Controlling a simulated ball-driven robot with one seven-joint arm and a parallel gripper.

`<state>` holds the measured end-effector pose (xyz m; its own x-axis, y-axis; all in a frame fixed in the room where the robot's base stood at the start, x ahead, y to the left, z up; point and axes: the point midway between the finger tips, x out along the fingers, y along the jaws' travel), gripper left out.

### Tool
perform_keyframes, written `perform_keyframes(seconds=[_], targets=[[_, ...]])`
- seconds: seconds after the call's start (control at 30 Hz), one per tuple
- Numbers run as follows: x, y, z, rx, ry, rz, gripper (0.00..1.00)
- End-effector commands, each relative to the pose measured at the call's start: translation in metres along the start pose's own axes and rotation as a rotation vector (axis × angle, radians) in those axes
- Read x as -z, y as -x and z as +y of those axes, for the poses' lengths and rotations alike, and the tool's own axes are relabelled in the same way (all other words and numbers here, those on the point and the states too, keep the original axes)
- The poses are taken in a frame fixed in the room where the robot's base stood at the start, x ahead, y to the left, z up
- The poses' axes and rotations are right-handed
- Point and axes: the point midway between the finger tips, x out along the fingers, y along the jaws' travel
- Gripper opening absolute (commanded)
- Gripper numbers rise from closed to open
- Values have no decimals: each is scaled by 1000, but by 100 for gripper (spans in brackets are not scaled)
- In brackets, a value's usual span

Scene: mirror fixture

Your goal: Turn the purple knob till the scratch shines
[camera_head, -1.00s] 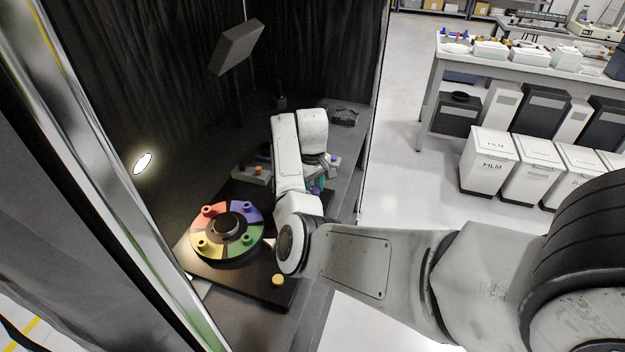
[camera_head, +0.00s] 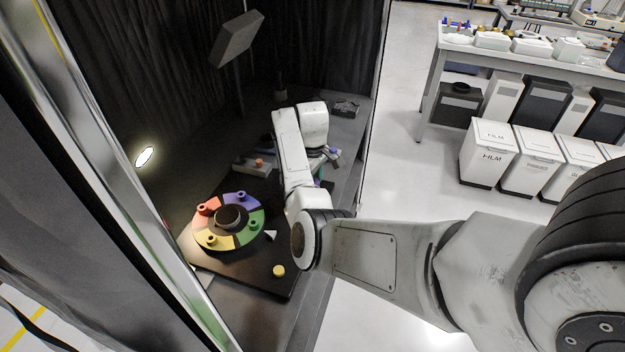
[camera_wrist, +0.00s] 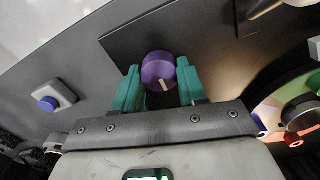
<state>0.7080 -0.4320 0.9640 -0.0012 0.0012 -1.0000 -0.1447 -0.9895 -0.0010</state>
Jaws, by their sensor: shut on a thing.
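The purple knob (camera_wrist: 157,66) is round, with a pale pointer line on its side facing the camera in the wrist view. My gripper (camera_wrist: 159,76) has its two teal fingers closed on either side of it. In the head view my arm hides the knob, and only a bit of a teal finger (camera_head: 320,173) shows. A tilted dark grey panel (camera_head: 237,38) stands on a thin post at the back. I cannot make out a scratch on anything. A bright white oval (camera_head: 145,156) glows at the left.
A wheel with red, purple, green and yellow sectors (camera_head: 211,240) sits on a dark plate left of my arm. A yellow button (camera_head: 279,271) is at the plate's front. Small boxes carry an orange button (camera_head: 259,163) and a blue button (camera_wrist: 49,104). Dark curtains and a metal post enclose the left.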

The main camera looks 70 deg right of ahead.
Motion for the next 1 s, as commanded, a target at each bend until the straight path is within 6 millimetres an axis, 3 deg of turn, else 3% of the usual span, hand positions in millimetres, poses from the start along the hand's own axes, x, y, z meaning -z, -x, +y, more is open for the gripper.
perform_keyframes(seconds=[0.07, 0.1, 0.33, 0.67, 0.77, 1.0], targets=[[2, 2, 0, -2, 2, 6, 11], [2, 2, 0, -2, 2, 6, 43], [1, 1, 0, -1, 0, 3, 65], [1, 4, 0, -2, -1, 3, 67], [2, 14, 1, -3, -1, 4, 67], [2, 59, 1, -4, -1, 6, 67]])
